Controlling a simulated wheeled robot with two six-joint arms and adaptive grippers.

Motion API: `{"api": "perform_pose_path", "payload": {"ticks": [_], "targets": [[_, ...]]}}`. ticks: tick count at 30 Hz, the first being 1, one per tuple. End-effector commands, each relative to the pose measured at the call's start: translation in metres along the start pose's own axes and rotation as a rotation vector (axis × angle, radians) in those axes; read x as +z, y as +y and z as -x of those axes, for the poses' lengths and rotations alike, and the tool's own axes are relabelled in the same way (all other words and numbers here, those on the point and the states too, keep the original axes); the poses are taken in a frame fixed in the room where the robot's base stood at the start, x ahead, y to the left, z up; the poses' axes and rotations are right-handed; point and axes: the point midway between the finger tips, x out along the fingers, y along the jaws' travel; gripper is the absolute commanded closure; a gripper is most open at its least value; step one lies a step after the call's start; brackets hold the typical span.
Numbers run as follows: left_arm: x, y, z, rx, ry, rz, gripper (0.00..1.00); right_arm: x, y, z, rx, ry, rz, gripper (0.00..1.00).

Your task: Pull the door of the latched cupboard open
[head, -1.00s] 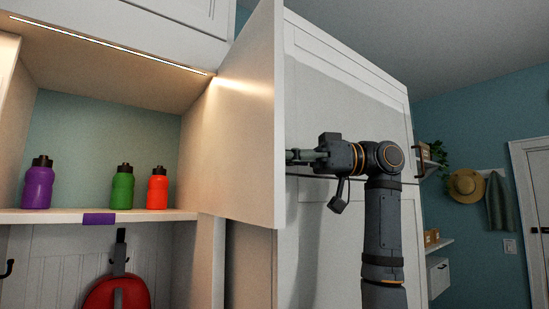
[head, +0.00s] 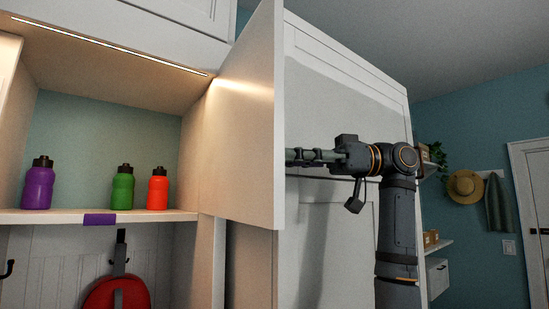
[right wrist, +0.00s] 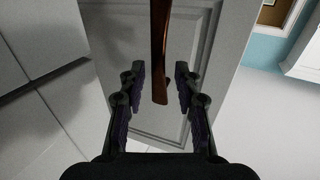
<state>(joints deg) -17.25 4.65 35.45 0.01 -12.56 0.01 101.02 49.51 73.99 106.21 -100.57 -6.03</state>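A white cupboard door (head: 245,125) stands swung open in the head view, its edge towards me, beside a lit compartment. My right arm comes up on the right, and my right gripper reaches left behind the door's edge, which hides its fingertips. In the right wrist view the right gripper (right wrist: 158,84) is open, its two dark fingers apart. A long brown handle (right wrist: 160,50) shows between the fingers, in front of a pale framed panel (right wrist: 200,50). I see no finger touching it, and cannot tell its depth. My left gripper is not in view.
Purple (head: 38,184), green (head: 122,188) and red (head: 158,188) bottles stand on the compartment's shelf (head: 60,216). A red bag (head: 118,293) hangs below. A tall white panelled unit (head: 345,80) stands behind my right arm. Small wall shelves and a hat (head: 465,187) are farther right.

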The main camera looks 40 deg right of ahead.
Motion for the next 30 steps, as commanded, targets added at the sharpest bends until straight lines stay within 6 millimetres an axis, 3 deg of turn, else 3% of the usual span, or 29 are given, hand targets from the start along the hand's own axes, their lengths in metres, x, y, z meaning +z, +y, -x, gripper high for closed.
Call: {"api": "perform_pose_path", "payload": {"ticks": [6, 12, 30], "targets": [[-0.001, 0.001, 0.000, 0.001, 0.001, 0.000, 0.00, -0.001, -0.001, 0.054, 0.001, 0.004, 0.000, 0.67], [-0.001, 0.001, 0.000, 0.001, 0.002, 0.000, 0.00, 0.000, -0.001, 0.081, -0.001, 0.001, 0.001, 0.67], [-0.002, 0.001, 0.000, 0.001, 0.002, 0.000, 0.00, 0.000, -0.001, 0.085, -0.001, 0.000, 0.000, 0.67]]}}
